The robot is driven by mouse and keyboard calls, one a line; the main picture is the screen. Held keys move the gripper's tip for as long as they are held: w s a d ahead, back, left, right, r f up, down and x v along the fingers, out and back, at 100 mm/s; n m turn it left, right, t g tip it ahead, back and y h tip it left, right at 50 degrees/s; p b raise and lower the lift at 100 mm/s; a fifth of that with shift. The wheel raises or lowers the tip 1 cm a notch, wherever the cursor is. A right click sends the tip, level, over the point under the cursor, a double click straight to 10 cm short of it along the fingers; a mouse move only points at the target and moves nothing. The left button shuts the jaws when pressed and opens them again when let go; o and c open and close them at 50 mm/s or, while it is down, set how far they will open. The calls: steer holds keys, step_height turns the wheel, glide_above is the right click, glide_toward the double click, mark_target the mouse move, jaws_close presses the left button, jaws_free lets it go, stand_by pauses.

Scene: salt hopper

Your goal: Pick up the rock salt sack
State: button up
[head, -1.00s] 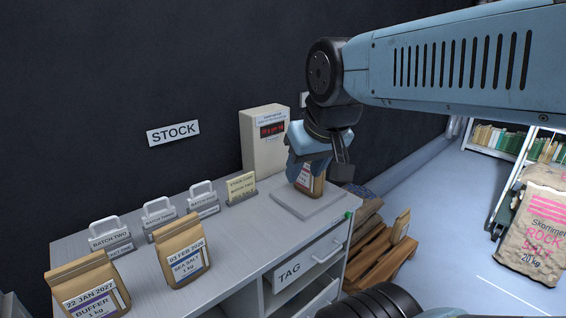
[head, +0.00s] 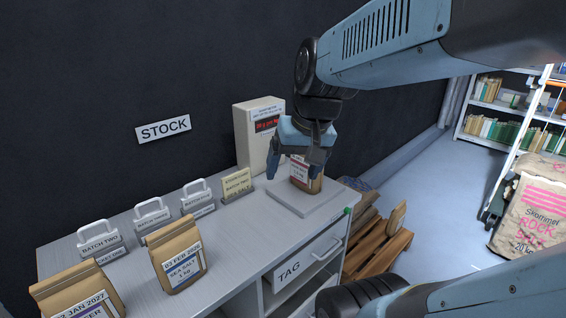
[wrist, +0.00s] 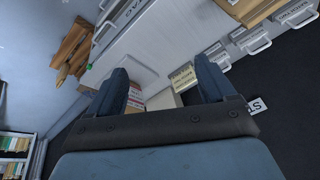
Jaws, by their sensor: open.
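A large paper sack (head: 528,212) with pink stripes and "ROCK SALT 20 kg" print stands at the right in the head view, partly cut off by the picture edge. My gripper (head: 295,166) is far to its left, above the bench, open. Its fingers are near a small brown bag (head: 308,181) with a red-and-white label on a flat plate (head: 308,202). The gripper partly hides this bag, and I cannot read its label. In the wrist view my gripper (wrist: 163,66) has its fingers apart, with part of a labelled bag (wrist: 133,101) showing between them. The large sack does not show there.
The bench (head: 235,272) holds two brown bags, BUFFER (head: 78,296) and SEA SALT (head: 177,256), several batch holders and a display box (head: 257,135). A wooden pallet (head: 380,245) and shelves (head: 505,118) stand beyond. Floor (head: 440,205) between pallet and sack is clear.

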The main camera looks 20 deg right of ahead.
steer(key=shift+o, duration=0.3)
steer(key=w+f+m+g+y, duration=0.2)
steer(key=w+f+m+y, duration=0.2)
steer(key=w+f+m, duration=0.2)
steer(key=shift+w+d+f+y, duration=0.2)
steer(key=shift+w+f+y, duration=0.3)
steer(key=shift+f, duration=0.45)
steer(key=w+d+f+m+t+y, duration=0.5)
steer(key=w+d+f+m+t, duration=0.35)
steer(key=w+d+m, duration=0.4)
steer(key=d+f+m+t+h, duration=0.2)
steer(key=d+m+t, duration=0.1)
steer(key=d+m, duration=0.35)
steer(key=d+f+m+t+h, duration=0.3)
steer(key=d+m+t, duration=0.15)
steer(key=d, duration=0.25)
steer(key=shift+g, duration=0.3)
steer(key=shift+f+x, duration=0.2)
steer(key=shift+x, duration=3.1)
steer(key=shift+f+x, duration=0.2)
steer(key=shift+x, duration=3.1)
jaws_close()
